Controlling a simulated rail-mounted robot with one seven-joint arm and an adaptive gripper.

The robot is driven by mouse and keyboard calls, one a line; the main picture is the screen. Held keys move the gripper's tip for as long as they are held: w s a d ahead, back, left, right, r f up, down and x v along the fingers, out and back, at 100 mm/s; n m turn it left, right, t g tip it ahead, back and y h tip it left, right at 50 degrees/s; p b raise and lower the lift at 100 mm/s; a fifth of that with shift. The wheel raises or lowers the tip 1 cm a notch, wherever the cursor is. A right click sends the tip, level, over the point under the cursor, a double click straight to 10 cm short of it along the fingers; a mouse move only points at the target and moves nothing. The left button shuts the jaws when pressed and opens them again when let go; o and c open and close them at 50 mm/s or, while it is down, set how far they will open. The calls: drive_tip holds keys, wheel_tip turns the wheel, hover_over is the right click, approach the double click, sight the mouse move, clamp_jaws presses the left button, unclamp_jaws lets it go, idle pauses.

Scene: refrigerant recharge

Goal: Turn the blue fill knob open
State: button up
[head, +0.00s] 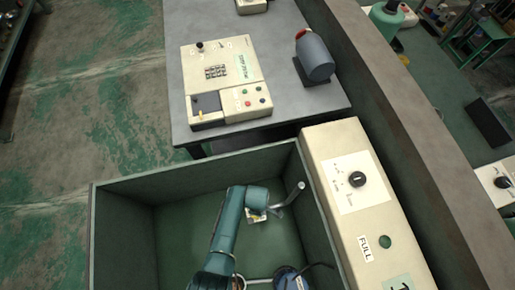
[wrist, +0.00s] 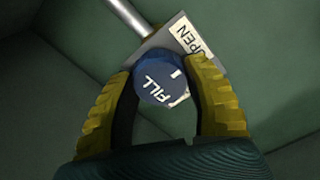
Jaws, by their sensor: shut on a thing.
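The blue fill knob (wrist: 160,84), lettered FILL with a white mark near its edge, shows in the wrist view. My gripper (wrist: 163,88) has a yellow finger on each side of the knob and is shut on it. A plate with an OPEN label (wrist: 188,36) sits behind the knob, and part of its lettering is covered. A grey metal pipe (wrist: 128,17) runs from the plate toward the upper left. In the head view my teal arm reaches down into the green bin, and the plate (head: 256,214) shows at its end. The knob is hidden there.
Green bin walls (head: 122,187) surround the arm. A cream panel (head: 335,150) with a black dial (head: 357,179) and a FULL label (head: 366,247) stands at the right. A blue canister (head: 289,279) is low in the bin. A grey table (head: 290,97) holds a control box (head: 222,85).

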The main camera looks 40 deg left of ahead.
drive_tip(key=shift+s+f, duration=0.1)
drive_tip(key=o, duration=1.2)
drive_tip(key=shift+o, duration=0.2)
wheel_tip(320, 180, up, 12)
